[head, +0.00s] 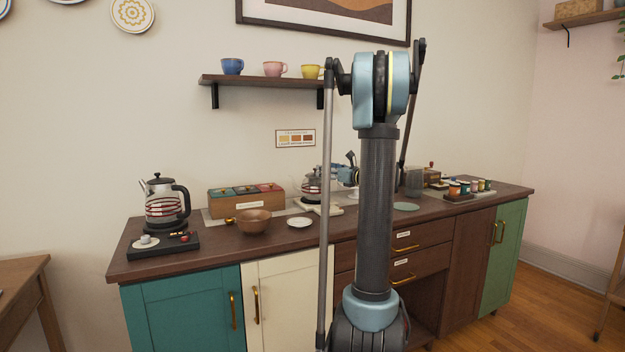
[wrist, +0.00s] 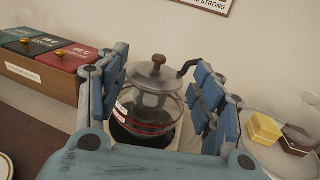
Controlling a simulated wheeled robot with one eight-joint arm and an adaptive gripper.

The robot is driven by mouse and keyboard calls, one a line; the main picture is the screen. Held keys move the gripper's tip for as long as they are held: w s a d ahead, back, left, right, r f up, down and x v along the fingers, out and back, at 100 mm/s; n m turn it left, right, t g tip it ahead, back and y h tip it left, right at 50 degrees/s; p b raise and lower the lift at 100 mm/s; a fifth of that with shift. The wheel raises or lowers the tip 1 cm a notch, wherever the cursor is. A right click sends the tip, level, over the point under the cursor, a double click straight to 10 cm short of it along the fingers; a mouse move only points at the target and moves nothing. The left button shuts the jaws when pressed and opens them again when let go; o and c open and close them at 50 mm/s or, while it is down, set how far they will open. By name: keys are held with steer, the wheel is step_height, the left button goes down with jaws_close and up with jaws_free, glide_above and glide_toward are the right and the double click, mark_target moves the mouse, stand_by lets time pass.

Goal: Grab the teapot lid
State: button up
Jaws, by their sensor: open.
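The glass teapot (wrist: 148,118) stands between the spread fingers of my gripper (wrist: 160,66) in the wrist view. Its grey lid (wrist: 153,78) sits on top, with a small brown knob (wrist: 158,60). The fingers are open, one on each side of the lid, and nothing is held. Whether a finger touches the teapot cannot be told. In the head view the teapot (head: 311,187) stands toward the back of the counter, and my gripper (head: 347,172) is beside it, partly hidden by my arm.
A box with coloured lids (head: 246,199) stands left of the teapot. A wooden bowl (head: 254,221) and white saucer (head: 300,222) lie in front. An electric kettle (head: 164,207) stands at the far left. A wall shelf with cups (head: 260,81) hangs above. Small jars (head: 467,188) stand right.

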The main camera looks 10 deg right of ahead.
mark_target(315, 173)
steer(key=shift+f+x, duration=0.15)
steer(key=shift+x, duration=1.55)
steer(key=shift+f+x, duration=0.2)
steer(key=shift+x, duration=1.45)
steer(key=shift+s, duration=0.15)
steer(key=c, duration=1.4)
